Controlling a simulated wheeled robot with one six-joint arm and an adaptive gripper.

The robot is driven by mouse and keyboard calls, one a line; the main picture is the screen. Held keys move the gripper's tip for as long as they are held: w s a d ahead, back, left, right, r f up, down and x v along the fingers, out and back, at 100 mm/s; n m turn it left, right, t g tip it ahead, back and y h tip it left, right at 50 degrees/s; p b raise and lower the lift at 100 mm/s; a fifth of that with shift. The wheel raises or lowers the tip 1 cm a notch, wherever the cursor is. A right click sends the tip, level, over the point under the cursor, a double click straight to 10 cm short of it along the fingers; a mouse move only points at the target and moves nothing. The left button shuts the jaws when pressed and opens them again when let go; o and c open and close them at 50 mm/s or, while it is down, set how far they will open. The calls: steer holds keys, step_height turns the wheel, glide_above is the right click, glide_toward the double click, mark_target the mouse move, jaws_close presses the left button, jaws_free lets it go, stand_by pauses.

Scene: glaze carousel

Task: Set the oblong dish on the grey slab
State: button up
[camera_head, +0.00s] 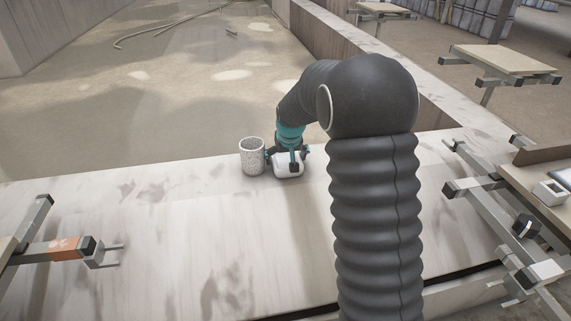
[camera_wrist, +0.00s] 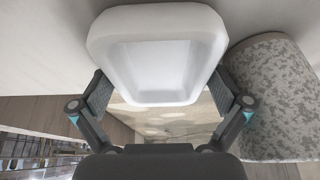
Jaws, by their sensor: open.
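A white dish (camera_head: 288,168) with rounded corners and a shallow hollow sits on the pale marbled counter; I take it as the oblong dish. My gripper (camera_head: 289,157) is at the dish, coming from behind and above. In the wrist view the dish (camera_wrist: 157,62) fills the upper middle, with one open finger on each side of its near end. I cannot tell whether the fingers touch it. No slab that is clearly the grey one can be made out.
A speckled grey cup (camera_head: 252,156) stands close to the left of the dish. Metal carousel arms reach over the counter at left (camera_head: 65,248) and right (camera_head: 480,195). A small white hollow block (camera_head: 550,192) sits on the right board. The counter's left middle (camera_head: 150,220) is clear.

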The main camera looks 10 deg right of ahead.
steer(key=c, duration=1.1)
steer(key=shift+r, duration=0.1)
steer(key=shift+c, duration=0.2)
steer(key=shift+r, duration=0.1)
